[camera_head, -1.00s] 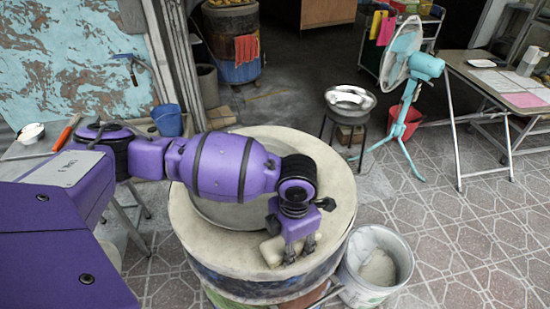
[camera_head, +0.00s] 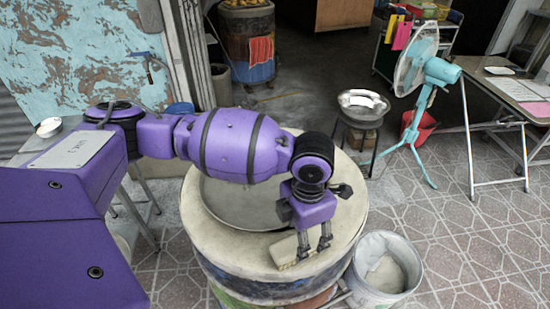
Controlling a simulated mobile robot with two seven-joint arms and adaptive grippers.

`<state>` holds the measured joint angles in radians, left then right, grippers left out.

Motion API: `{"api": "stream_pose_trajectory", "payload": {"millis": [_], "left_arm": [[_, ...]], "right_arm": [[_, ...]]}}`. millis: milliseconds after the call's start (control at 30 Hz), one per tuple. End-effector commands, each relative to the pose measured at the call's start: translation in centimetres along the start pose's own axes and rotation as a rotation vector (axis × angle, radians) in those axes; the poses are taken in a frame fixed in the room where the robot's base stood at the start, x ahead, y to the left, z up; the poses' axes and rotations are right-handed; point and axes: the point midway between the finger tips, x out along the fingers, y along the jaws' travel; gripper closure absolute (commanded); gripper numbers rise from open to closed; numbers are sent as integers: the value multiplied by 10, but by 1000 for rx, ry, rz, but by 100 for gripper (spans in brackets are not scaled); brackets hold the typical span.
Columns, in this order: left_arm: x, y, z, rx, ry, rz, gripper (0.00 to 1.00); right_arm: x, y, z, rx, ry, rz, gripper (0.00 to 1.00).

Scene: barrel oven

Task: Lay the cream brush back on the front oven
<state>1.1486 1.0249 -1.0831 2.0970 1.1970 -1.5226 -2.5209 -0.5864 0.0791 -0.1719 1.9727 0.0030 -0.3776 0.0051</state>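The front oven (camera_head: 232,245) is a round barrel with a pale rim and a wide hollow in its top. The cream brush (camera_head: 285,253), a pale block, lies on the rim's near right part. My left gripper (camera_head: 314,252) points down at the brush's right end. Its two fingers are apart, one close to the brush and the other over the rim to its right. The left finger hides part of the brush, and I cannot tell whether it touches. My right gripper is not in view.
A white bucket (camera_head: 362,285) stands against the oven's right side. A metal bowl (camera_head: 363,101) on a stool, a turquoise fan (camera_head: 428,75) and a folding table (camera_head: 515,88) stand behind right. The tiled floor at right is clear.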

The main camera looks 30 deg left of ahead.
Motion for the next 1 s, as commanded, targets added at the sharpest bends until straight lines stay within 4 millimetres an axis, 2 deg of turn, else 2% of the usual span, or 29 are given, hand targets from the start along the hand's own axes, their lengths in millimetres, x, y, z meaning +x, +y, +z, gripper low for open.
{"api": "stream_pose_trajectory", "payload": {"millis": [33, 100, 333, 500, 1000], "left_arm": [[-14, 1, 2, 2, -7, 4, 40], [-29, 1, 2, 1, -7, 5, 40], [-59, 0, 1, 0, -3, 1, 40], [-65, 0, 1, 0, -1, 2, 40], [-64, 0, 0, 0, 0, 0, 40]], "right_arm": [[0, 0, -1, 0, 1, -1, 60], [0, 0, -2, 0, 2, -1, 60], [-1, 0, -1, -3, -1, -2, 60], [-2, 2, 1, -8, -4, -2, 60], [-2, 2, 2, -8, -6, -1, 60]]}}
